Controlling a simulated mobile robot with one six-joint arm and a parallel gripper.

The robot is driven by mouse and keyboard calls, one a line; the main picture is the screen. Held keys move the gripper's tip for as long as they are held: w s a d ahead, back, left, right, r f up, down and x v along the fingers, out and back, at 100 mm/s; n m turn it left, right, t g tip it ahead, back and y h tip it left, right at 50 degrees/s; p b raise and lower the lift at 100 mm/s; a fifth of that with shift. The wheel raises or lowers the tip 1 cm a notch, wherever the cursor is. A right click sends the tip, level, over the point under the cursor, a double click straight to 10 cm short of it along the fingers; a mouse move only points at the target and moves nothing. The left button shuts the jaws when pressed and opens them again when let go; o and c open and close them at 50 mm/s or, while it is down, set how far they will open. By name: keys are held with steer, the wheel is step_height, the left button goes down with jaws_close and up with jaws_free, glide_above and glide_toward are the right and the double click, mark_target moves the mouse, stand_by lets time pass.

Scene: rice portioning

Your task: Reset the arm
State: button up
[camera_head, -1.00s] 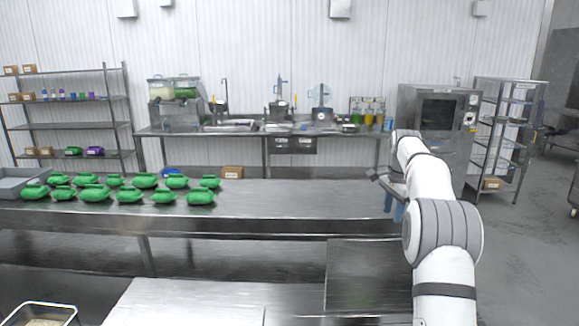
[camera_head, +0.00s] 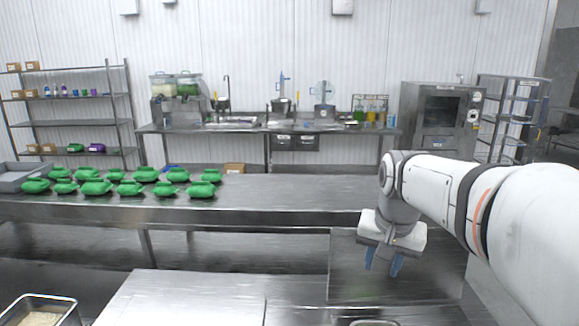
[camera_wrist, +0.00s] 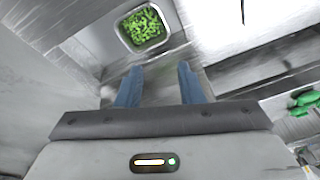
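My gripper (camera_head: 383,263) points down over the near right part of the steel counter in the head view. Its blue fingers stand apart with nothing between them. In the wrist view the two blue fingers of my gripper (camera_wrist: 158,85) are also spread and empty. My white arm reaches in from the right edge of the head view.
Several green containers (camera_head: 96,187) stand on the middle steel table (camera_head: 290,190). A tray of rice (camera_head: 42,312) sits at the lower left. A pan of green food (camera_wrist: 144,27) shows in the wrist view. The near counter (camera_head: 200,300) is mostly clear.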

steer(key=s+a+f+n+b, duration=0.1)
steer(key=s+f+n, duration=0.1)
steer(key=s+f, duration=0.3)
steer(key=s+a+f+n, duration=0.1)
steer(key=s+f, duration=0.4)
steer(key=s, duration=0.5)
steer(key=shift+s+a+n+t+b, duration=0.15)
steer(key=shift+a+n+t+b, duration=0.2)
steer(key=shift+n, duration=0.45)
